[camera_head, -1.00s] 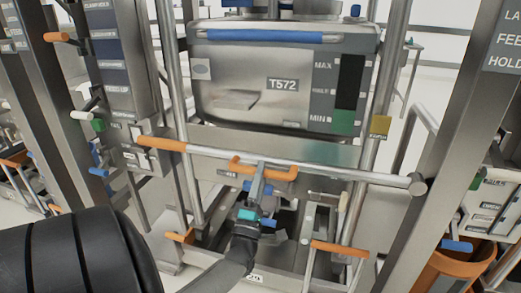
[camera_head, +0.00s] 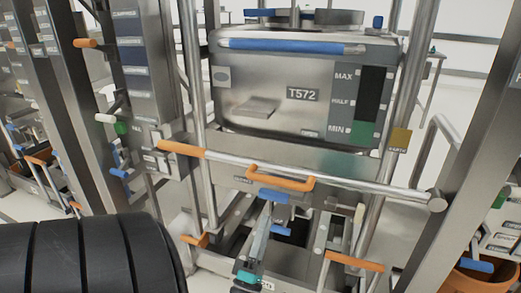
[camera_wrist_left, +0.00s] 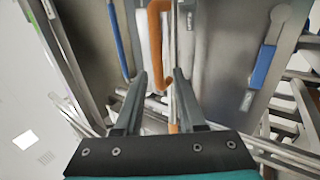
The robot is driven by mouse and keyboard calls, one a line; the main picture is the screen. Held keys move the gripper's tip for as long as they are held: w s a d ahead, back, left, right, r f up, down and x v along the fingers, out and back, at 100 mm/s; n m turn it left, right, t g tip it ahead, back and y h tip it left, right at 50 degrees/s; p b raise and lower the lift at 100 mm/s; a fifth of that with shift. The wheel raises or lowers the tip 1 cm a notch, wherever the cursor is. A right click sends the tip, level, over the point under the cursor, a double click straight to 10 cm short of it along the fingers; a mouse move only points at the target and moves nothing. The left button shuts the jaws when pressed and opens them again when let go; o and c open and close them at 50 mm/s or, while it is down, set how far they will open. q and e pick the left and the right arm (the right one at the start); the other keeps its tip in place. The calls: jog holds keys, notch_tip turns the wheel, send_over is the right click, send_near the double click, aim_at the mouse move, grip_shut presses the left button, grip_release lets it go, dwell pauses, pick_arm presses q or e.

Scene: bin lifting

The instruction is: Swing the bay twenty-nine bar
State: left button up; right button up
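A long metal bar (camera_head: 320,178) with an orange grip at its left end (camera_head: 181,149) crosses in front of the bin marked T572 (camera_head: 266,112). Its right end meets a round metal joint (camera_head: 437,203). No bay number is readable on it. An orange U-shaped handle (camera_head: 290,184) sits just below the bar. My left gripper (camera_head: 265,207) is below the bar and apart from it. In the left wrist view its two fingers (camera_wrist_left: 160,75) are spread, with nothing clearly gripped. An orange handle (camera_wrist_left: 154,45) shows just ahead of them. My right gripper is not in view.
Steel posts (camera_head: 470,150) flank the bin. A labelled column (camera_head: 140,65) stands at the left. A second orange handle (camera_head: 354,261) is low at the right, and an orange bin (camera_head: 482,280) stands at lower right. Several blue and orange handles crowd nearby.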

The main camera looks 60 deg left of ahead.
pick_arm(q)
jog(key=v, duration=0.3)
jog(key=shift+s+d+f, duration=0.15)
jog(key=shift+s, duration=0.05)
dwell(0.5)
